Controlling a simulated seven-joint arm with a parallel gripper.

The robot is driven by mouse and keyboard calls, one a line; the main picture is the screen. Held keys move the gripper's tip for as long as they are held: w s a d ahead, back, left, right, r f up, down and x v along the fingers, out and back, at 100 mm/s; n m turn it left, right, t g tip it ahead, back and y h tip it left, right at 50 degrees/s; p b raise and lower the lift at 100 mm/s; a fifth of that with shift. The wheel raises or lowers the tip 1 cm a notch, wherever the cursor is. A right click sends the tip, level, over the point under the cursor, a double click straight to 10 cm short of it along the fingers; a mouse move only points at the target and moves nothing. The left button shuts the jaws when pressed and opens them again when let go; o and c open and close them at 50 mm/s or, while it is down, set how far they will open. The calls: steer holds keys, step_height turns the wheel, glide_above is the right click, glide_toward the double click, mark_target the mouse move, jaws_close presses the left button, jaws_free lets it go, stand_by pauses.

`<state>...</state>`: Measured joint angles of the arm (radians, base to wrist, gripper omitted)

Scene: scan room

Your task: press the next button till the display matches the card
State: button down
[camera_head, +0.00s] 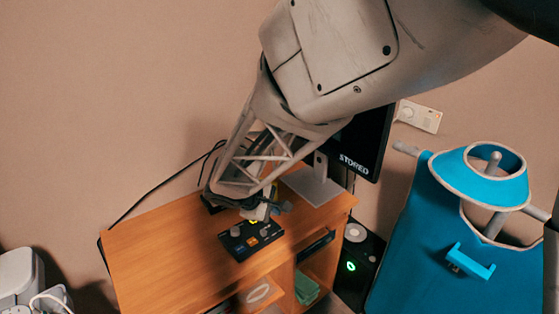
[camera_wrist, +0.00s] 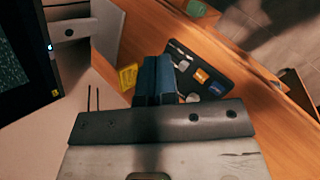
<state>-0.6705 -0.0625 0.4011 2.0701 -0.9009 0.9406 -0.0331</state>
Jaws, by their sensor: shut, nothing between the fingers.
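A black button box (camera_head: 238,246) sits on the wooden desk. In the wrist view the box (camera_wrist: 222,74) shows an orange button (camera_wrist: 201,75), a blue button (camera_wrist: 216,89) and grey knobs; I cannot read which button is "next". My gripper (camera_head: 262,212) is over the back of the box; its blue fingers (camera_wrist: 158,62) are shut and empty, and cover part of it. Whether they touch it I cannot tell. The display (camera_head: 362,140) reads "STORED"; its screen (camera_wrist: 20,70) is cut off in the wrist view. A small yellow piece (camera_wrist: 128,76), perhaps the card, lies beside the fingers; its markings are unreadable.
The wooden desk (camera_head: 160,250) is clear left of the box. The monitor's stand (camera_head: 314,186) is close behind on the right. A cable runs along the wall.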

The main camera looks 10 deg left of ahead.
mark_target(241, 250)
steer(key=a+f+n+t, duration=0.2)
steer(key=a+f+n, duration=0.2)
steer(key=a, duration=0.6)
step_height(241, 250, down, 2)
steer(key=shift+w+a+f, duration=0.1)
steer(key=shift+w+a, duration=0.15)
steer(key=shift+a, duration=0.05)
steer(key=shift+f, duration=0.1)
steer(key=shift+f, duration=4.25)
steer(key=shift+f, duration=0.85)
steer(key=shift+r, duration=0.8)
steer(key=shift+r, duration=0.15)
steer(key=shift+r, duration=2.4)
